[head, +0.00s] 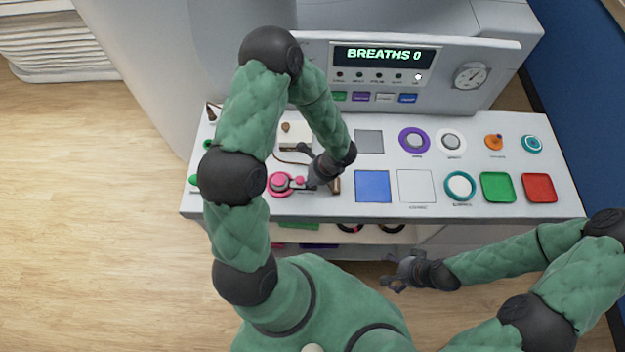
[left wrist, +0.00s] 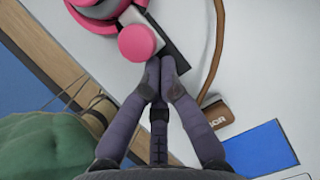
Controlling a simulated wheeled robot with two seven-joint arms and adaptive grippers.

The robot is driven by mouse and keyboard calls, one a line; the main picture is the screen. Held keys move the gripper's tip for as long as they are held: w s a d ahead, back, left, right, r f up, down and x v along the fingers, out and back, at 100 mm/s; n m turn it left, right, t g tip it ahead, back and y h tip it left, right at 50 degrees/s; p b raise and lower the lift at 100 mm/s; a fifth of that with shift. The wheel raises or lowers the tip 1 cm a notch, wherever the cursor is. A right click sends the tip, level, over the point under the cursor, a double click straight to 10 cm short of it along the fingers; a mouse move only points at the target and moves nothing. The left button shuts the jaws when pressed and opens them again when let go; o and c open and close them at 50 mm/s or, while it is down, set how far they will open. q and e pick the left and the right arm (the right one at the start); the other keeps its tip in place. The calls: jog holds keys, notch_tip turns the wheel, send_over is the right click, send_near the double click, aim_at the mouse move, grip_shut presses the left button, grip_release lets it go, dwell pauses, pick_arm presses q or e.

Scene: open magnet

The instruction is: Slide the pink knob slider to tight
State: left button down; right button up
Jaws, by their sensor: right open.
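The pink knob (head: 299,181) of the slider sits just right of a round pink ring (head: 280,185) on the white console top. In the left wrist view the pink knob (left wrist: 137,43) is on a white block beside a dark slider track (left wrist: 172,50). My left gripper (head: 314,182) is low over the console, just right of the knob. In the left wrist view its fingertips (left wrist: 160,68) are together, next to the knob and over the dark track, with nothing visible between them. My right gripper (head: 396,284) is open and empty in front of the console.
A brown labelled block (left wrist: 218,112) with a brown cord lies close to my left fingers. A blue square (head: 372,186), a white square (head: 416,186) and green and red trays (head: 540,188) are to the right. The display panel (head: 385,55) reads "BREATHS 0".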

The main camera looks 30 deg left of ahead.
pick_arm(q)
jog(key=shift+a+r, duration=0.1)
jog(key=shift+r, duration=0.35)
jog(key=p+v, duration=0.6)
jog(key=v, duration=0.3)
jog(key=shift+d, duration=0.3)
jog(key=shift+f, duration=0.1)
